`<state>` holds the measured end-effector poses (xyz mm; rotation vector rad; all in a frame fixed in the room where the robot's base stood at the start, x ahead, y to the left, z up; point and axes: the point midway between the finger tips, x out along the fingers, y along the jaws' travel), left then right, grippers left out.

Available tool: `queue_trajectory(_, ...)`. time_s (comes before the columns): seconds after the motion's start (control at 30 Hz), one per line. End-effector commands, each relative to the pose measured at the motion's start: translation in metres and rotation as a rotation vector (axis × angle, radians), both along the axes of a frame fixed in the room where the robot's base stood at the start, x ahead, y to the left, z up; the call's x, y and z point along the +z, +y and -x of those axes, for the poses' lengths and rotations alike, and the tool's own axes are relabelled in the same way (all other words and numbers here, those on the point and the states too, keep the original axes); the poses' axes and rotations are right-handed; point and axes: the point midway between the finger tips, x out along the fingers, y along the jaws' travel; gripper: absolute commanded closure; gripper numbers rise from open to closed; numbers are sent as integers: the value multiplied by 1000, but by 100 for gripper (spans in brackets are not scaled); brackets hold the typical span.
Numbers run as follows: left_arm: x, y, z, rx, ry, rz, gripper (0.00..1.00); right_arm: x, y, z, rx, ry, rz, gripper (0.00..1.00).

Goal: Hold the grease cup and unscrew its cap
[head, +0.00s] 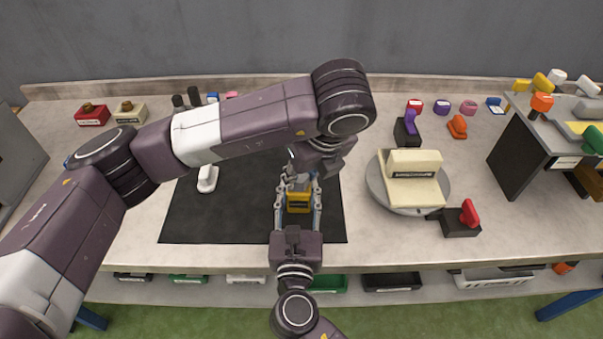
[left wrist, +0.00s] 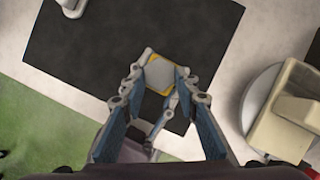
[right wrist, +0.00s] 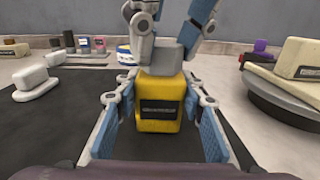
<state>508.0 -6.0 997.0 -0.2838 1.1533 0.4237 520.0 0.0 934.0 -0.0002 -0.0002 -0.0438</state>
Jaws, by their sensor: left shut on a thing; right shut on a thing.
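The grease cup has a yellow body (head: 299,204) with a dark label and stands upright over the black mat. Its grey cap (right wrist: 165,57) sits on top; it also shows from above in the left wrist view (left wrist: 160,74). My right gripper (head: 298,193) comes from the front and is shut on the yellow body, one finger on each side. My left gripper (right wrist: 168,30) reaches down from above and is shut on the grey cap. The cap meets the body; whether its thread has turned cannot be told. My left gripper hides most of the cap in the head view.
The black mat (head: 215,222) lies under the cup, with a white handled item (head: 207,178) on its left. A round turntable (head: 374,184) with a cream block (head: 412,190) stands to the right. Red (head: 92,114) and cream (head: 130,112) boxes sit back left.

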Motion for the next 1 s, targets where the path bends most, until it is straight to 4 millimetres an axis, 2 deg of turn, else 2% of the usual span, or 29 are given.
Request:
queue_trajectory(0.13,0,0,-2,85,-1,-4,97,-1,0,0,-1,1,0,100)
queue_trajectory(0.43,-1,-4,-6,476,-2,-3,97,-1,0,1,-1,1,0,100)
queue_trajectory(0.73,-2,-4,-6,529,-1,-1,97,0,0,1,-2,0,0,100)
queue_trajectory(0.77,-2,-4,-6,528,-1,-1,71,0,0,1,-2,0,0,100)
queue_trajectory(0.93,-1,-4,-5,525,0,-1,52,0,0,0,-1,0,0,100)
queue_trajectory(1.0,-1,-4,-5,524,0,0,51,0,0,0,-1,0,0,100)
